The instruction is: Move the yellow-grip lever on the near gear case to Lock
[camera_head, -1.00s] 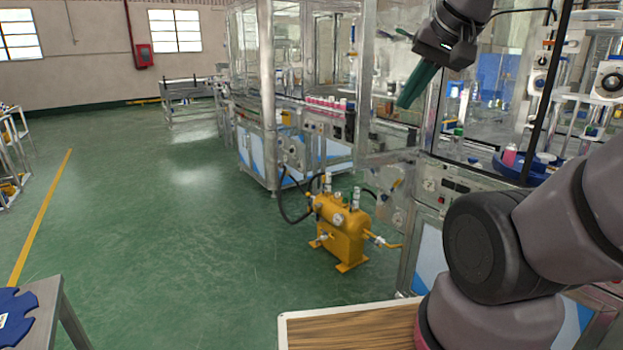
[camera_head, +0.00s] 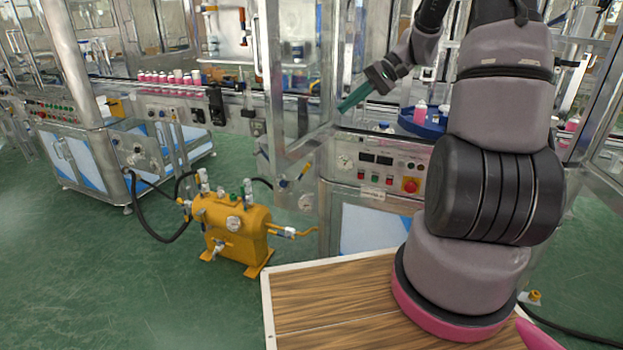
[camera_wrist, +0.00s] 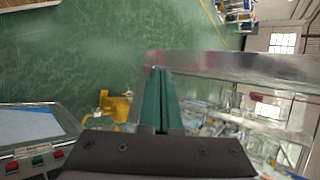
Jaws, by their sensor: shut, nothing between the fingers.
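My gripper (camera_head: 343,108) has long green fingers pressed together with nothing between them. It is up in the air in front of a metal post of the machine frame, pointing down and left. In the wrist view its fingers (camera_wrist: 160,75) lie side by side, with a grey frame bar close to their tips. A small yellow-tipped part (camera_head: 284,184), perhaps the yellow-grip lever, shows on the machine's lower side below my gripper, apart from it. It is too small to tell its setting. I cannot clearly make out the gear case or a Lock mark.
An orange tank unit (camera_head: 233,225) with gauges and hoses stands on the green floor. A control panel (camera_head: 385,170) with a red button is on the machine's front. Pink bottles (camera_head: 165,78) line a conveyor behind. Glass panels and metal posts surround the gripper. Open floor lies left.

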